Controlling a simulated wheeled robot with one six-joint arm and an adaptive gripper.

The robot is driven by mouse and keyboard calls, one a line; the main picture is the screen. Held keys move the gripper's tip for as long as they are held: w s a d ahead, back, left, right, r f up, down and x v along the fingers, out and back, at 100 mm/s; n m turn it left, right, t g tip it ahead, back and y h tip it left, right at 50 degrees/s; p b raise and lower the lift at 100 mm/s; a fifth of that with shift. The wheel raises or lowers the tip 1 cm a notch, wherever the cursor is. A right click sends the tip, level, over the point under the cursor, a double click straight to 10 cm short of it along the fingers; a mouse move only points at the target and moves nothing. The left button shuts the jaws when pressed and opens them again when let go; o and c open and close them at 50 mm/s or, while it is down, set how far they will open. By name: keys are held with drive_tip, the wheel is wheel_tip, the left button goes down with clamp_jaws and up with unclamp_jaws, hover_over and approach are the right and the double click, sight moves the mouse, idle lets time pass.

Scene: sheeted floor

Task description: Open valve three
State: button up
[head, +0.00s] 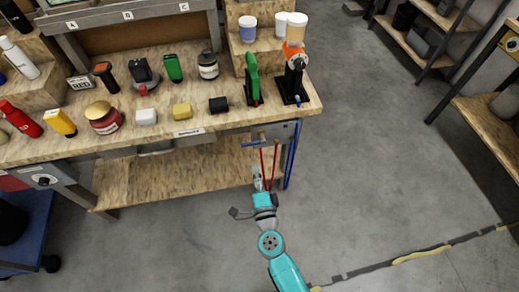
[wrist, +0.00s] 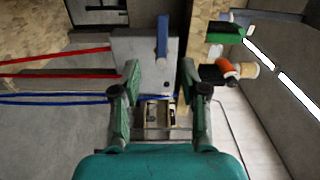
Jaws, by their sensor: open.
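A grey valve panel (head: 284,132) is fixed to the front right edge of the workbench, with red and blue pipes running down from it. A blue lever handle (head: 250,144) sticks out to its left. A blue lever also shows upright in the wrist view (wrist: 162,38), on the grey panel (wrist: 130,60). No valve number is readable, so I cannot tell which is valve three. My gripper (head: 257,172) is below and in front of the panel. In the wrist view my gripper (wrist: 160,72) is open and empty, its fingers apart, with the lever beyond the tips.
Red pipes (head: 268,165) and blue pipes (head: 292,155) hang close to my gripper. The workbench (head: 150,155) top holds several small items, a green tool (head: 252,78) and an orange and black device (head: 294,70) among them. The floor to the right is clear.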

sight(247, 143)
drive_tip(key=shift+m, duration=0.3)
drive_tip(key=x, duration=0.8)
drive_tip(key=a+x, duration=0.1)
drive_tip(key=x, duration=0.3)
drive_tip(key=shift+s+d+r, duration=0.1)
drive_tip(key=shift+s+r, duration=0.05)
drive_tip(key=shift+r, duration=0.05)
clamp_jaws()
